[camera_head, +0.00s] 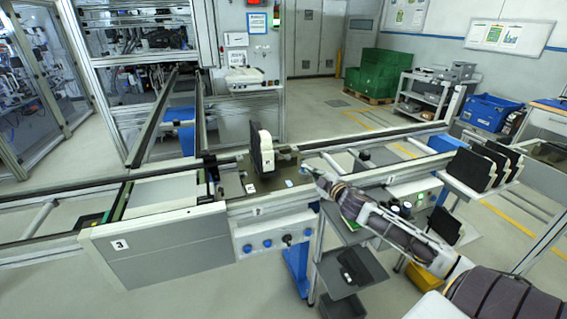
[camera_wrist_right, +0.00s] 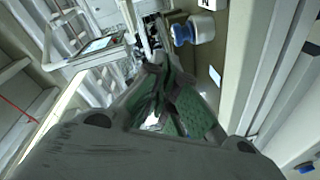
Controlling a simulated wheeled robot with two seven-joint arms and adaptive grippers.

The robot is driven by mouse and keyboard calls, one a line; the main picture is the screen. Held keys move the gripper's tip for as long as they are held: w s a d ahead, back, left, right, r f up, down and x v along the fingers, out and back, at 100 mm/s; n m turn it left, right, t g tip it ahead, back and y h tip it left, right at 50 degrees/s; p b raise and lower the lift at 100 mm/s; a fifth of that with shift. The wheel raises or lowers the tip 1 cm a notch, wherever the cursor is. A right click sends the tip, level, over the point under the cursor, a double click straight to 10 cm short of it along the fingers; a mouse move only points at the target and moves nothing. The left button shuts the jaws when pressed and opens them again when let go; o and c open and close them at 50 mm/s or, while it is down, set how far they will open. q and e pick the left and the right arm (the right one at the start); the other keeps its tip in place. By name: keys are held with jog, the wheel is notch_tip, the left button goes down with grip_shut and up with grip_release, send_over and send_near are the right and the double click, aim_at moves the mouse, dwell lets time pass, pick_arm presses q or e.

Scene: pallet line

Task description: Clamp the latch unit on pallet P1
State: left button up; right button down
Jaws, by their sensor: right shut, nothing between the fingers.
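A black and white upright unit, which looks like the latch unit (camera_head: 261,152), stands on a brownish pallet plate (camera_head: 282,181) on the conveyor in the head view. I cannot read a P1 label. My right gripper (camera_head: 308,171) is at the plate's right end, to the right of the unit and apart from it. In the right wrist view its green-padded fingers (camera_wrist_right: 168,104) are together with nothing held. Ahead of them is a white cylinder with a blue end (camera_wrist_right: 192,29). The latch unit cannot be made out there. My left gripper is not in view.
Similar black and white units (camera_head: 472,169) stand on a rack at the right. Blue knobs (camera_head: 267,244) sit on the conveyor's front panel. Green crates (camera_head: 378,73) are far behind.

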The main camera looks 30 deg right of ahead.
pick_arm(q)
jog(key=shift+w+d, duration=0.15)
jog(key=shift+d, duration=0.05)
pick_arm(e)
jog(key=a+n+y, duration=0.1)
jog(key=n, duration=0.1)
jog(key=a+n+y, duration=0.1)
jog(key=a+n, duration=0.1)
jog(key=a+n+y, duration=0.1)
jog(key=n, duration=0.1)
jog(key=shift+w+a+r+n+y, duration=0.3)
jog(key=shift+w+r, duration=0.1)
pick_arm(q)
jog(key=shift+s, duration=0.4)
pick_arm(e)
jog(key=shift+w, duration=0.2)
